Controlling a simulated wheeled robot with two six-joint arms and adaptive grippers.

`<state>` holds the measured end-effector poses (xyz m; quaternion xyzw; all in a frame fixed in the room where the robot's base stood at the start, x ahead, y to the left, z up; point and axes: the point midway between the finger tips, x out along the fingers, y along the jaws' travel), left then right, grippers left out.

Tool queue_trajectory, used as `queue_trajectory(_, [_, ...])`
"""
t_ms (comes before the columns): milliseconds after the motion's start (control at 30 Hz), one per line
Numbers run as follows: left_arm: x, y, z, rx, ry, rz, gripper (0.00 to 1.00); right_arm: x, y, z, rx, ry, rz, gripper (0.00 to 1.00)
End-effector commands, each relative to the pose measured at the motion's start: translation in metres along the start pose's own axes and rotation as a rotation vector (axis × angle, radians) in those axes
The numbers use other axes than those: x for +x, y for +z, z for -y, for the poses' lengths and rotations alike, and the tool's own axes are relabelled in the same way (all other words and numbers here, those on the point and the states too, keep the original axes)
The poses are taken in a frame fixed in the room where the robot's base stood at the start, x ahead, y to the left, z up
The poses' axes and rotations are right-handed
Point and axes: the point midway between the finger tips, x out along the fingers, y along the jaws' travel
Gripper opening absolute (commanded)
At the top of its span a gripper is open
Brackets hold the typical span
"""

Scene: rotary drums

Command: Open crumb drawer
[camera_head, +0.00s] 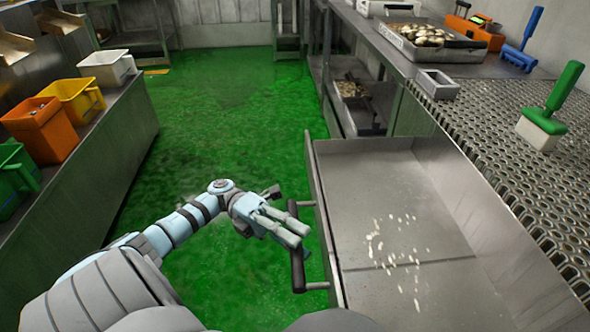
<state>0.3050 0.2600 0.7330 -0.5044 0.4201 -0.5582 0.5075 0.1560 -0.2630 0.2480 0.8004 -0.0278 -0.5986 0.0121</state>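The crumb drawer (375,180) is a wide steel tray on the right, standing out from under the perforated counter. Pale crumbs (395,250) lie scattered on its floor. Its dark bar handle (297,270) runs along the drawer's left side, held by two short posts. My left gripper (297,234) is at the handle, with its fingers pointing right and covering the middle of the bar. The fingers look close together, but I cannot tell whether they are closed on the bar or just above it. My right gripper is not in view.
A left bench (110,145) carries orange, yellow, white and green bins. The green floor (220,130) between is clear.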

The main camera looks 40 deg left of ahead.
Motion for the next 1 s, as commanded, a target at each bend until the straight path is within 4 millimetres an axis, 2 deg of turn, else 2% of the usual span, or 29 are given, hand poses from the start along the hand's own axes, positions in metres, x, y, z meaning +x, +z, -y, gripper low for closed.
queue_trajectory(167, [0.004,0.004,0.033,0.003,0.003,-0.004,0.40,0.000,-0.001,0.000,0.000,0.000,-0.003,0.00])
queue_trajectory(267, [0.008,0.008,0.060,0.004,0.003,-0.004,0.71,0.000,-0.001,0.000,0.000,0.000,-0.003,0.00])
queue_trajectory(300, [0.010,0.010,0.070,0.006,0.003,-0.004,0.78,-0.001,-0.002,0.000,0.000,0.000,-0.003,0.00])
queue_trajectory(400, [0.012,0.013,0.089,0.011,0.002,-0.003,0.78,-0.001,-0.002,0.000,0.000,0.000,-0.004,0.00])
queue_trajectory(500, [0.014,0.015,0.098,0.012,0.000,-0.001,0.78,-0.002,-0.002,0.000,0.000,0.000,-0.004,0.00])
queue_trajectory(700, [0.014,0.015,0.100,0.012,-0.001,0.002,0.78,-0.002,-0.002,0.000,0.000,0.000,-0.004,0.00])
queue_trajectory(733, [0.008,0.005,0.052,0.019,0.206,-0.037,0.78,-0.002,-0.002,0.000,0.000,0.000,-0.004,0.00])
queue_trajectory(1000, [0.009,0.004,0.051,0.017,0.205,-0.039,0.78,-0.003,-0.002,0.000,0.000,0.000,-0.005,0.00])
